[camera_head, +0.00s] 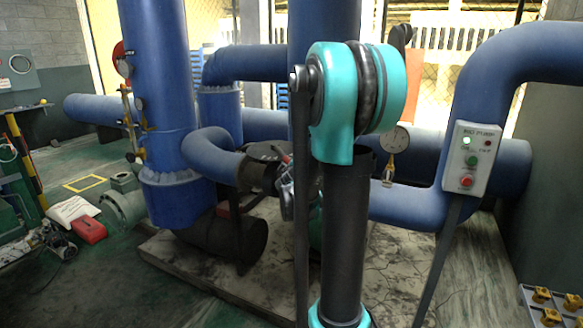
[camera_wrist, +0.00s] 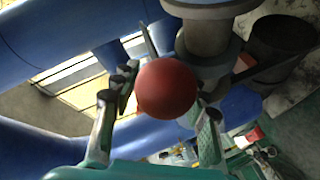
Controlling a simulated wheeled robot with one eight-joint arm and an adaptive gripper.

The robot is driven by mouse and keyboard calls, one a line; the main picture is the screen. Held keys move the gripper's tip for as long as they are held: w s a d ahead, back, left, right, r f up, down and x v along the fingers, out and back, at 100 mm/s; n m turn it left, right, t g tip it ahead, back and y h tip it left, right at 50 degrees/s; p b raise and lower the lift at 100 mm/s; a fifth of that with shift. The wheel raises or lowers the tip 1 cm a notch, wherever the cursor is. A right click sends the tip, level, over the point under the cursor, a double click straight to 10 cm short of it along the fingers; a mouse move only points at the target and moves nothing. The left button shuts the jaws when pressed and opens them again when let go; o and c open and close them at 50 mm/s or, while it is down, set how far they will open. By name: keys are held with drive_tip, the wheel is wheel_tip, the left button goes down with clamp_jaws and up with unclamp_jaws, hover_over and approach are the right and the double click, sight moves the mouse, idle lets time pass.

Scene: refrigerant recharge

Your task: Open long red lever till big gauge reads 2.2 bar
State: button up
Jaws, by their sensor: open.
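A red round knob (camera_wrist: 167,90) fills the middle of the wrist view; I take it for the end of the long red lever, seen nearly end-on. My gripper (camera_wrist: 165,108) is open, with one finger left of the knob and one right of it. I cannot tell whether either finger touches it. In the head view my gripper (camera_head: 286,188) is beside the dark valve flange, partly hidden by my arm, and the lever is hard to make out. The big round white gauge (camera_head: 395,138) stands on the blue pipe right of my arm; its reading is too small to tell.
Large blue pipes (camera_head: 165,100) stand left and right of my arm. A white control box (camera_head: 472,158) with green and red buttons is on a post at right. A red box (camera_head: 90,229) lies on the left floor. A smaller gauge (camera_head: 123,67) is at upper left.

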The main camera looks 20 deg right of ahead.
drive_tip(key=v, duration=1)
drive_tip(key=shift+s, duration=0.15)
drive_tip(key=s+f+m+g, duration=0.5)
drive_tip(key=s+f, duration=0.5)
drive_tip(key=f, duration=0.1)
drive_tip(key=s+a+f+m+g+y, duration=0.1)
drive_tip(key=s+a+f+g+y, duration=0.1)
drive_tip(key=s, duration=0.5)
drive_tip(key=s+a+f+m+g+y, duration=0.2)
drive_tip(key=s+a+f+g, duration=0.1)
drive_tip(key=s+a+f, duration=0.3)
wheel_tip(320, 180, down, 3)
drive_tip(key=shift+s+a+r+g+y, duration=0.3)
drive_tip(key=shift+s+a+g, duration=0.1)
drive_tip(key=shift+s, duration=0.6)
drive_tip(key=shift+d, duration=0.2)
idle(0.3)
